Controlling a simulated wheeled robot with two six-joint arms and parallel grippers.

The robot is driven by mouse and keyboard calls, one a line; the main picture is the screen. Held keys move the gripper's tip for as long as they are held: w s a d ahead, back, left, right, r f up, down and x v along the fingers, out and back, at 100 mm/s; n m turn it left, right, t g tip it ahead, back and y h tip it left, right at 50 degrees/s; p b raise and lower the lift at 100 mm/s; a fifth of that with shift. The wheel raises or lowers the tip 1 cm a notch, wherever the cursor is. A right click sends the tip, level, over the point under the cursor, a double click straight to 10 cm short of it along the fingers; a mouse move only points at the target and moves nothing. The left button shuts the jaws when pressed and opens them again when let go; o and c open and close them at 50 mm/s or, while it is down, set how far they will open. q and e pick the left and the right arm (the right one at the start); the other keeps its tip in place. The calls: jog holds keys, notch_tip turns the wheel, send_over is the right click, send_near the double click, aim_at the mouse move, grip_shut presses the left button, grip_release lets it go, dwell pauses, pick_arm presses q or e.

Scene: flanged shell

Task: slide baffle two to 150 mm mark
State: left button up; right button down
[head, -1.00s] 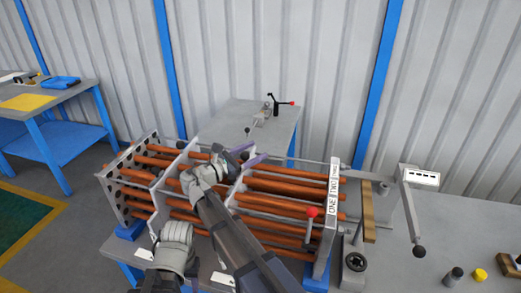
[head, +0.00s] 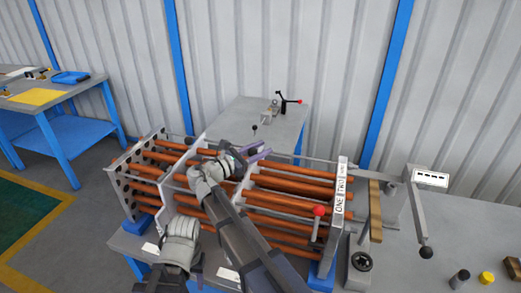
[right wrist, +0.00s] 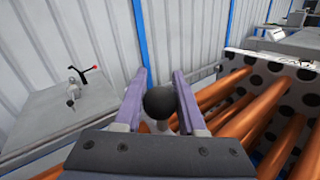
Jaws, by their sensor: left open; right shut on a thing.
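The tube bundle's copper tubes (head: 290,187) run through pale baffle plates between the perforated end plate (head: 127,190) at left and a labelled plate (head: 340,200) at right reading ONE and TWO. One baffle (head: 170,195) stands left of my right arm, another (head: 240,192) just right of it; I cannot read which is two. My right gripper (head: 257,153), with purple fingers, is shut on a black ball knob (right wrist: 160,103) on a pale stem, above the bundle. No 150 mm mark is legible.
A lever with a red knob (head: 319,211) stands at the bundle's right front. A crank arm (head: 420,215) is at the right. A grey table (head: 235,118) with a small clamp (head: 275,108) stands behind. A blue-legged bench (head: 55,105) is at the left.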

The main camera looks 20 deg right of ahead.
dwell(0.8)
jog(key=s+d, duration=0.3)
jog(key=d, duration=0.1)
jog(key=s+d, duration=0.2)
jog(key=d, duration=0.2)
jog(key=s+d, duration=0.3)
jog(key=d, duration=0.1)
jog(key=shift+s+d, duration=0.3)
jog(key=shift+s, duration=0.05)
jog(key=c, duration=0.5)
grip_release()
jog(key=shift+d, duration=0.15)
jog(key=v, duration=0.8)
